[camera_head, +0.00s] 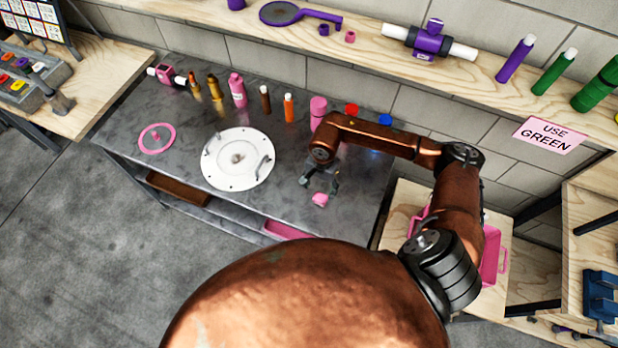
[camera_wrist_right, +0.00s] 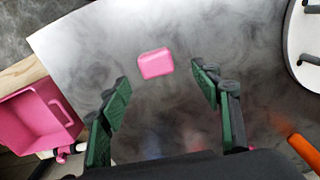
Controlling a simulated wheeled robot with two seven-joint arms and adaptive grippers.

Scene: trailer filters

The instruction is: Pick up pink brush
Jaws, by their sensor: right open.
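A small pink block-like object (camera_head: 320,199), which may be the pink brush, lies on the dark metal table near its front edge. It also shows in the right wrist view (camera_wrist_right: 155,64), beyond and between the fingertips. No bristles can be made out. My right gripper (camera_head: 322,178) is open above the table, just behind the pink object in the head view. In the right wrist view its green-padded fingers (camera_wrist_right: 160,85) are spread apart with nothing between them. My left gripper is not in view.
A white round plate (camera_head: 237,172) and a pink ring (camera_head: 157,138) lie to the left. Several bottles, including a pink one (camera_head: 237,90), stand along the back. A pink bin (camera_head: 490,255) stands at right. A shelf (camera_head: 370,45) runs above the table.

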